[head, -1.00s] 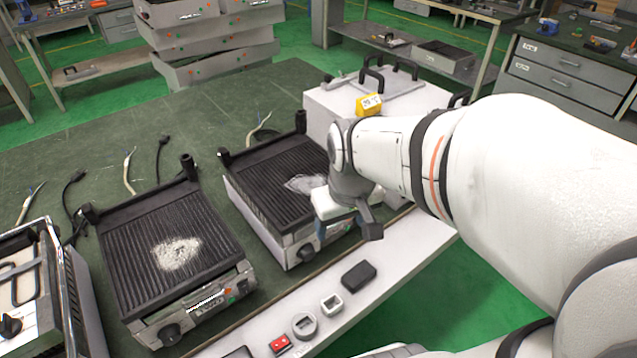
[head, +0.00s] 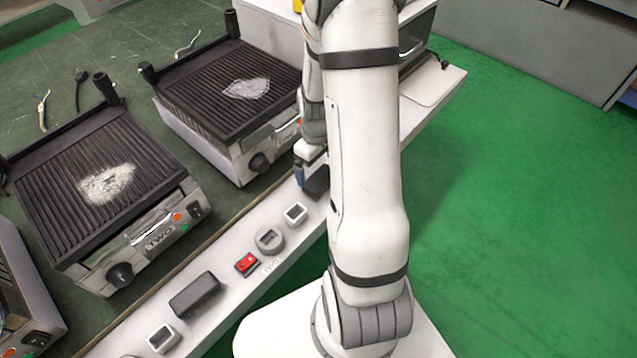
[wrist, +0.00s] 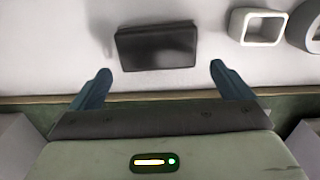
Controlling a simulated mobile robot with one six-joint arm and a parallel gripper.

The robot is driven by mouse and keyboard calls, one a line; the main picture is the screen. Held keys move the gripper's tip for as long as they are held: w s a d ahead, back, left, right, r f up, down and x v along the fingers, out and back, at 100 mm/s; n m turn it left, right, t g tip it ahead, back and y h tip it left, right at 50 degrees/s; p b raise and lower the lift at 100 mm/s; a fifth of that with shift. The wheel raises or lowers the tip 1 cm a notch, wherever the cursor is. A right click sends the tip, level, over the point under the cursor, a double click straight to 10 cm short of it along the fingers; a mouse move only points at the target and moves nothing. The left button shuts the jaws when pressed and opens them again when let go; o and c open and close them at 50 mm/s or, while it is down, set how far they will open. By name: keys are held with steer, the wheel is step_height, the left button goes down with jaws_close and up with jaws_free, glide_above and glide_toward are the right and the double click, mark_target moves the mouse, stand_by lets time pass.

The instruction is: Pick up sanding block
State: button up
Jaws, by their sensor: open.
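A dark rectangular block, likely the sanding block, lies flat on the white front ledge. It shows in the head view (head: 317,183), partly hidden by my arm, and whole in the wrist view (wrist: 157,47). My gripper (wrist: 161,80) is open and empty, with its two blue-green fingers spread wider than the block. In the wrist view the block lies beyond the fingertips, roughly centred between them and not gripped. My gripper also shows in the head view (head: 301,172), beside the block. A similar dark block (head: 195,295) lies further left on the ledge.
A white square ring (head: 295,214), a grey round ring (head: 269,240), a red switch (head: 246,263) and another square ring (head: 163,338) line the ledge. Two ribbed grills (head: 240,150) (head: 160,240) with whitish patches stand behind it. Green floor is clear at right.

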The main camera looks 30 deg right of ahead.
steer(key=f, duration=0.3)
steer(key=s+f+b, duration=0.1)
steer(key=f, duration=0.1)
steer(key=shift+d, duration=0.35)
steer(key=shift+c, duration=0.2)
steer(key=c, duration=0.7)
step_height(320, 180, up, 10)
steer(key=p, duration=0.2)
steer(key=o, duration=0.5)
steer(key=c, duration=0.4)
